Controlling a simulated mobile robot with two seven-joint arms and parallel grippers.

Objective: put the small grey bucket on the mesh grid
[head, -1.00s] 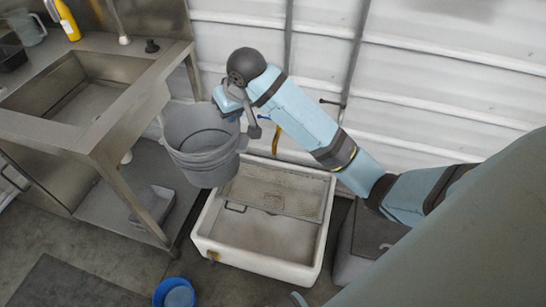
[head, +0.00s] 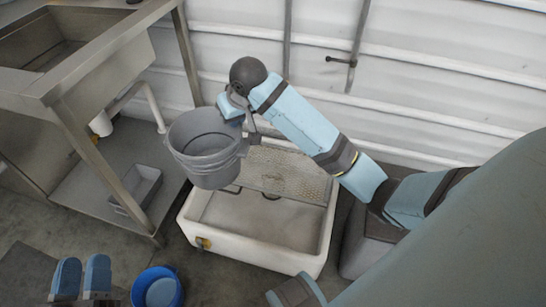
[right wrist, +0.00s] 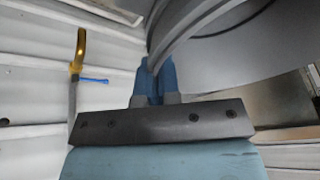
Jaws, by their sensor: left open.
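The small grey bucket (head: 206,148) hangs upright in the air, in front of the left end of the white trough. My right gripper (head: 232,108) is shut on the bucket's rim at its back right. In the right wrist view, the blue fingers (right wrist: 155,82) are close together at the rim of the grey bucket (right wrist: 235,55). The mesh grid (head: 285,174) lies across the back part of the white trough (head: 258,259), and the bucket hides its left end. My left gripper (head: 82,262) is open and empty at the bottom left.
A steel sink bench (head: 50,92) stands at the left, with a grey tray (head: 140,188) on its lower shelf. A blue bucket (head: 157,287) is on the floor before the trough. A grey box (head: 362,248) stands right of it. A white wall (head: 430,80) closes the back.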

